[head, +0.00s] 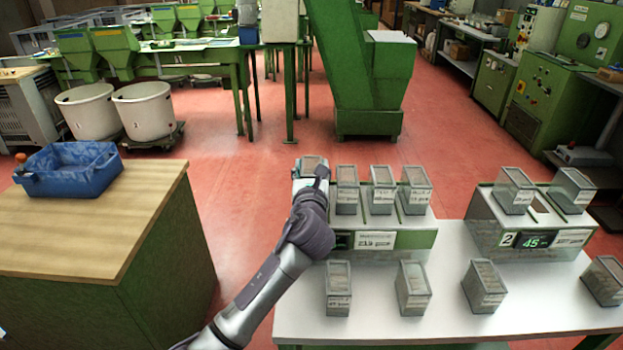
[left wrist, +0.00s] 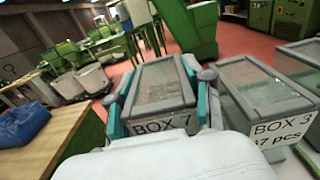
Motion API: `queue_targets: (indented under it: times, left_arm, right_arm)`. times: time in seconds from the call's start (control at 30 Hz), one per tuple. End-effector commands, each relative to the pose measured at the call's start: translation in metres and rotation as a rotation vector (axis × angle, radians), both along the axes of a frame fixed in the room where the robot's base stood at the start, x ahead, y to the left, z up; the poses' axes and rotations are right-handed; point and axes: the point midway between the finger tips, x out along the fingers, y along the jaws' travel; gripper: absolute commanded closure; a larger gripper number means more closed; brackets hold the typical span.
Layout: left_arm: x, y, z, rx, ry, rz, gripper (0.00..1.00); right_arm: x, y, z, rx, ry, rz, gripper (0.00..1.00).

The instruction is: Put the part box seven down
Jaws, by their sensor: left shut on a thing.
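Part box seven (left wrist: 162,86) is a grey box with a clear top and a label reading BOX 7. My left gripper (left wrist: 160,97) is shut on it, with a finger along each side. In the head view, box seven (head: 312,163) shows at the end of my left arm, by the left end of the left green stand (head: 402,240). It is left of the three boxes in the row there. My wrist hides its lower part, so I cannot tell whether it touches the stand. My right gripper is not in view.
Box 3 (left wrist: 262,98) stands close to the right of box seven. Several similar boxes stand along the white table (head: 380,318), including one at the front left (head: 338,288). A second stand (head: 530,232) carries two boxes. A blue crate (head: 68,170) is on the wooden-topped cabinet (head: 90,225).

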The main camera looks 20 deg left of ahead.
Motion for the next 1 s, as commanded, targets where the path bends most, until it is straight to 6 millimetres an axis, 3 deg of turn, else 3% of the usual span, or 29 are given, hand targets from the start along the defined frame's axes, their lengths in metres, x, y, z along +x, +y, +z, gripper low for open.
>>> queue_targets:
  times: [0.13,0.47,0.5,0.63,1.0]
  left_arm:
    - [0.0,0.0,-0.023,0.001,0.002,0.0,0.85]
    - [0.0,0.0,-0.025,0.001,0.0,0.0,0.85]
    - [0.0,0.0,-0.026,0.0,0.0,0.0,0.45]
    - [0.0,0.0,-0.025,0.0,0.001,0.0,0.24]
    - [-0.002,-0.001,-0.023,0.001,0.0,0.0,0.24]
  right_arm:
    - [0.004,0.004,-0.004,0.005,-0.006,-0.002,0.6]
    - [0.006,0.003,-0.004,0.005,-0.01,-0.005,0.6]
    - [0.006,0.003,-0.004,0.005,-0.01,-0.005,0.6]
    - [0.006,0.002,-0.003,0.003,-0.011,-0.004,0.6]
    - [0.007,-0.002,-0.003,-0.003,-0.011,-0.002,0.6]
